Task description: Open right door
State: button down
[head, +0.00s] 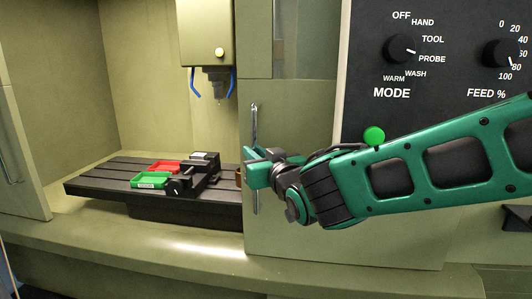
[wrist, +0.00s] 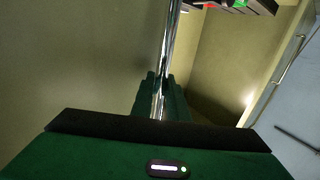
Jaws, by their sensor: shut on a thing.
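The right door (head: 300,225) is an olive panel with a window in its upper part. Its left edge stands beside the open machine interior. Its handle (head: 254,115) is a slim vertical metal bar near that edge. My green gripper (head: 254,170) is at the handle's middle and hides that part of it. In the wrist view the shiny handle bar (wrist: 171,45) runs down between the fingers of my gripper (wrist: 160,95), which are shut on it. The fingers hide part of the bar.
The left door (head: 20,165) stands at the far left with its own handle. Inside are a dark slotted table (head: 100,178), a vise (head: 200,172), a red tray (head: 164,166), a green tray (head: 149,180) and a spindle head (head: 208,40). A control panel (head: 440,70) is at the right.

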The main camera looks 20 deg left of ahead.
jog(key=shift+w+d, duration=0.15)
jog(key=shift+d, duration=0.4)
jog(key=c, duration=2)
grip_release()
jog(key=v, duration=1)
jog(key=shift+s+d, duration=0.25)
